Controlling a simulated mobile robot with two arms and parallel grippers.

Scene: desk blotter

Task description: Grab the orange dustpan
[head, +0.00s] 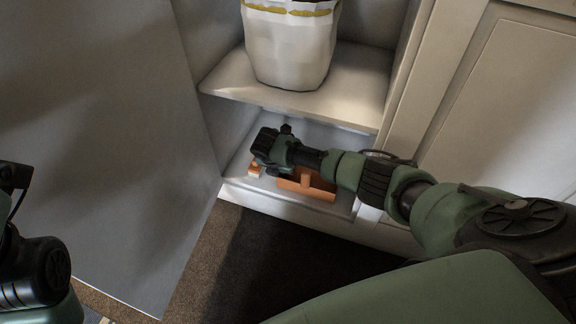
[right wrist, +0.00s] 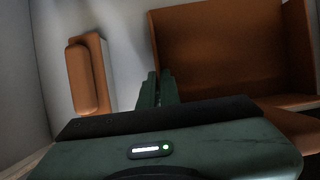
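The orange dustpan (head: 308,188) lies on the cabinet's bottom shelf, partly hidden by my right arm. In the right wrist view it is a large orange open-sided shape (right wrist: 230,50) at the right. My right gripper (head: 262,147) is inside the cabinet, over the bottom shelf and just left of the dustpan. In the right wrist view its fingers (right wrist: 157,88) are close together by the dustpan's left edge, with nothing clearly held between them. Whether they touch it cannot be told. My left gripper is not in view; only part of my left arm shows.
A smaller orange piece (right wrist: 88,75) lies left of the fingers. A white basket (head: 290,50) stands on the upper shelf (head: 350,85), which is close above my right arm. A grey panel (head: 110,130) bounds the left, a cream panelled door (head: 510,110) the right.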

